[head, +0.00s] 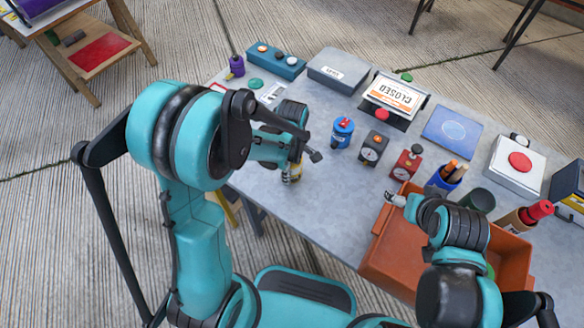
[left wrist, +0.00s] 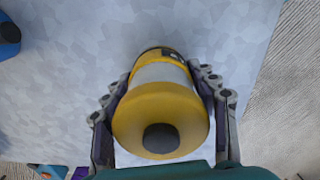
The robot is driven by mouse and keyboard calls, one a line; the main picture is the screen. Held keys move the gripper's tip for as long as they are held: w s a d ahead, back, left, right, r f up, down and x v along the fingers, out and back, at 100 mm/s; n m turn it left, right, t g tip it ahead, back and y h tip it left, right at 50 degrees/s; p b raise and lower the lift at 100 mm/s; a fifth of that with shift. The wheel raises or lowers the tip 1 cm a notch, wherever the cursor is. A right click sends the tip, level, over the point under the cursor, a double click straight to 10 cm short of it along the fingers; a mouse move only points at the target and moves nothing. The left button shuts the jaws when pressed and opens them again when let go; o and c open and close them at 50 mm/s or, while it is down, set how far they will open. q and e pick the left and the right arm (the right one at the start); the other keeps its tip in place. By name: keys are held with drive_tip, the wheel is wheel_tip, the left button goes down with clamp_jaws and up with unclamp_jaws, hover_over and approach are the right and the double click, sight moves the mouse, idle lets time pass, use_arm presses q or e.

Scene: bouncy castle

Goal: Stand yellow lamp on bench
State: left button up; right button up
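The yellow lamp (head: 290,173), with a white band and a dark round end, is at the left front part of the grey bench (head: 316,206). In the left wrist view, the lamp (left wrist: 160,105) lies between both fingers of my left gripper (left wrist: 162,90), which press its sides. In the head view my left gripper (head: 293,160) hides much of the lamp. It looks roughly upright; I cannot tell whether its base touches the bench. My right gripper (head: 396,199) is over the left rim of the orange crate, its fingers too small to read.
The orange crate (head: 392,262) stands at the front right. The bench between lamp and crate is clear.

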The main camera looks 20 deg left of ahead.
use_arm(q)
drive_tip(key=shift+o, duration=0.9)
drive_tip(key=shift+r, duration=0.2)
wheel_tip(320, 180, up, 11)
drive_tip(key=p, duration=0.4)
drive_tip(key=shift+p, duration=0.35)
drive_tip(key=shift+s+r, duration=0.1)
drive_tip(key=shift+r, duration=0.5)
drive_tip(key=s+a+r+m+t, duration=0.4)
drive_tip(key=s+r+m+t, duration=0.3)
drive_tip(key=m, duration=0.9)
drive_tip(key=s+r, duration=0.2)
drive_tip(key=s, duration=0.1)
drive_tip(key=shift+s+a+r, duration=0.15)
